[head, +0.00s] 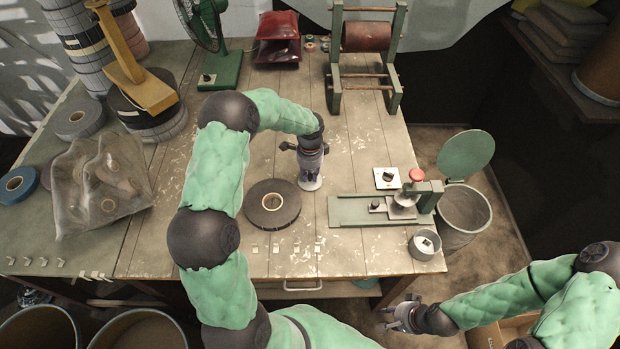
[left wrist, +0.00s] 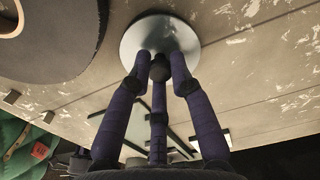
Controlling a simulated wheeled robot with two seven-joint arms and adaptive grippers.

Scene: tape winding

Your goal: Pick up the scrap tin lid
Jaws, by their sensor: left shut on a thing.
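The scrap tin lid (left wrist: 160,45) is a round silvery disc with a dark knob at its middle. In the head view, its pale rim (head: 310,185) shows under my left gripper (head: 311,172), right of a dark tape roll. The left wrist view shows the fingers of my left gripper (left wrist: 160,68) closed around the knob. I cannot tell whether the lid touches the table or hangs just above it. A small open grey tin (head: 416,251) with something white and dark in it stands at the table's right front corner. My right gripper (head: 400,316) is empty, its fingers apart, off the table's front edge.
The dark tape roll (head: 272,204) lies close left of the lid. A green bench device (head: 350,211) with a red knob stands to the right, beside a square white plate (head: 387,178). Several small pale pieces lie near the front edge. A bin with a raised green lid (head: 466,153) stands off the table.

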